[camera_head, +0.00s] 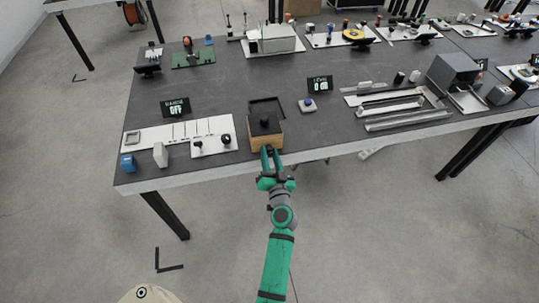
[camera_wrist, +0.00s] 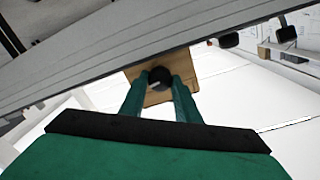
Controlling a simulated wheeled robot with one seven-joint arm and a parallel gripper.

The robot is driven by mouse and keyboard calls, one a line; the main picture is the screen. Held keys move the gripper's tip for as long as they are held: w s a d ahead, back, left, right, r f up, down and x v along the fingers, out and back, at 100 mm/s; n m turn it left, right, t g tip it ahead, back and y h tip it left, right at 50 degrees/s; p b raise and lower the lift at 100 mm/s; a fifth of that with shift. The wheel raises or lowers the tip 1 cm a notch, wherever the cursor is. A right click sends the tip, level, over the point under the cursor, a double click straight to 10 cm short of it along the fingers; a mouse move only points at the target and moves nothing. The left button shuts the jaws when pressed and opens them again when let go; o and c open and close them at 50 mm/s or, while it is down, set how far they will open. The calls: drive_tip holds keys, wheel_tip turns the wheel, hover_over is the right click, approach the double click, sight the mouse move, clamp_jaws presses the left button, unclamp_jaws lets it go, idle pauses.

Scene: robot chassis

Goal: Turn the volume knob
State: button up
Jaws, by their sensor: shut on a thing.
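A white panel (camera_head: 215,126) near the left front of the table carries two dark knobs, one on the left (camera_head: 197,147) and one on the right (camera_head: 226,139). A small display (camera_head: 175,108) reading OFF stands behind it. I cannot read which knob is for volume. My gripper (camera_head: 270,152) is away from the panel, to its right, at the front of a wooden box (camera_head: 266,142). In the wrist view, its green fingers are closed around a round black knob (camera_wrist: 158,77) on the wooden front (camera_wrist: 187,62). The fingers hide the knob's sides.
A dark part (camera_head: 264,124) sits on top of the wooden box. Right of the box are a small button piece (camera_head: 308,105) and a second display (camera_head: 320,84).

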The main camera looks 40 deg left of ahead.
drive_tip(key=m, duration=0.3)
drive_tip(key=shift+m, duration=2.1)
drive_tip(key=o, duration=1)
drive_tip(key=shift+o, duration=0.2)
drive_tip(key=shift+d+f, duration=0.1)
drive_tip(key=shift+f, duration=0.1)
